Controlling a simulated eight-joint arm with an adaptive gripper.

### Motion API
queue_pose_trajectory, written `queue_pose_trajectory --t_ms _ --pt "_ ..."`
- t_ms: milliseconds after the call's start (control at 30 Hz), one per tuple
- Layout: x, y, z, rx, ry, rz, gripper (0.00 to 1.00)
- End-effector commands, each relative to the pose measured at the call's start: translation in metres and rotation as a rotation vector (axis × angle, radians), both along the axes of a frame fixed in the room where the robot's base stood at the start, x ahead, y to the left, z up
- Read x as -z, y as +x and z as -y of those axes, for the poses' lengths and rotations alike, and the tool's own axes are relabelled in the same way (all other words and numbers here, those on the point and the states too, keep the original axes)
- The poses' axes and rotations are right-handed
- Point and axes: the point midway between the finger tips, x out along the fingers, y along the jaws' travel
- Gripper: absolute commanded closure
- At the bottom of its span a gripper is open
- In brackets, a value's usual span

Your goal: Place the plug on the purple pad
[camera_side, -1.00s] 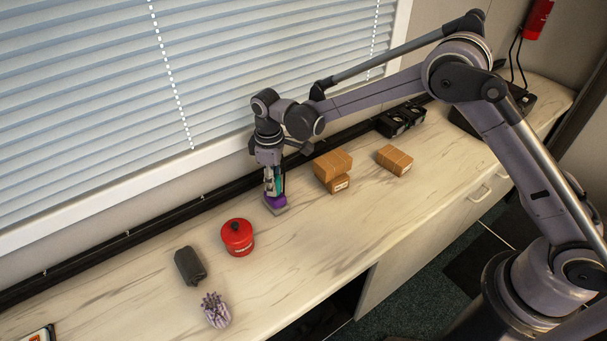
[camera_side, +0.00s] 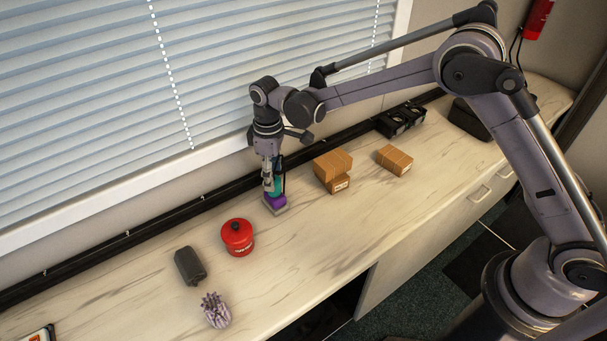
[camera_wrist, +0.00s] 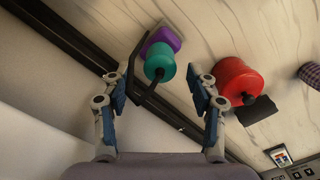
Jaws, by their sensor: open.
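The plug looks like a teal, rounded piece (camera_side: 278,187) standing on the purple pad (camera_side: 276,200), which has a grey base at its lower edge. In the wrist view the teal plug (camera_wrist: 159,62) sits against the purple pad (camera_wrist: 163,38), which shows behind it. My gripper (camera_side: 269,177) is just above the plug in the side view, its fingers partly hiding it. In the wrist view my gripper (camera_wrist: 162,92) is open, with its two fingers spread apart and the plug beyond the gap between them.
A red canister (camera_side: 238,237) stands left of the pad. A dark grey block (camera_side: 190,266) and a lilac spiky object (camera_side: 215,310) lie further left. Brown boxes (camera_side: 333,172) stand to the right, with black items (camera_side: 401,120) behind. The window blinds (camera_side: 90,90) rise behind the counter.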

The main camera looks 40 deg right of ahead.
Motion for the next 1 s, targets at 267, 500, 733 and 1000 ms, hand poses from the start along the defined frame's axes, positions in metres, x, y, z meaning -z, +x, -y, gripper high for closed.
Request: queue_pose_trajectory --t_ms 267,500,733,1000 --pt "-0.057 0.0 0.0 0.0 0.0 0.0 0.41" --pt "-0.086 0.0 0.0 0.0 0.0 0.0 0.41" --pt "-0.108 -0.006 0.011 0.033 0.008 0.023 0.41" --pt "-0.161 -0.044 0.059 0.189 0.05 0.139 0.41"
